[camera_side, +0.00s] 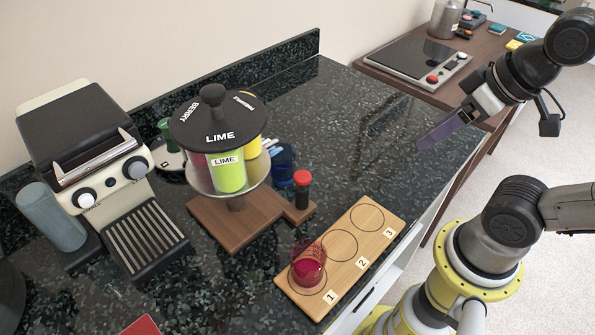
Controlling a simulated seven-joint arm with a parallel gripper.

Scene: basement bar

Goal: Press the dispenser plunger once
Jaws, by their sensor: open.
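The dispenser (221,130) has a black knobbed lid labelled LIME, BERRY and a third word I cannot read clearly. LIME faces the camera, above a green container (229,172). It stands on a wooden base (235,222). A red-topped black plunger (302,180) stands upright on the base's right extension. A glass (308,264) with red liquid stands on circle 1 of a numbered wooden board (340,262); circles 2 and 3 are empty. My gripper (430,140) is open and empty over the counter's right edge, right of the plunger and apart from it.
A coffee machine (88,150) stands at the left with a grey cylinder (50,215) beside it. A blue cup (283,160) is behind the plunger. A wooden side table (370,64) with a hotplate (415,60) is at the back right. The counter's back right is clear.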

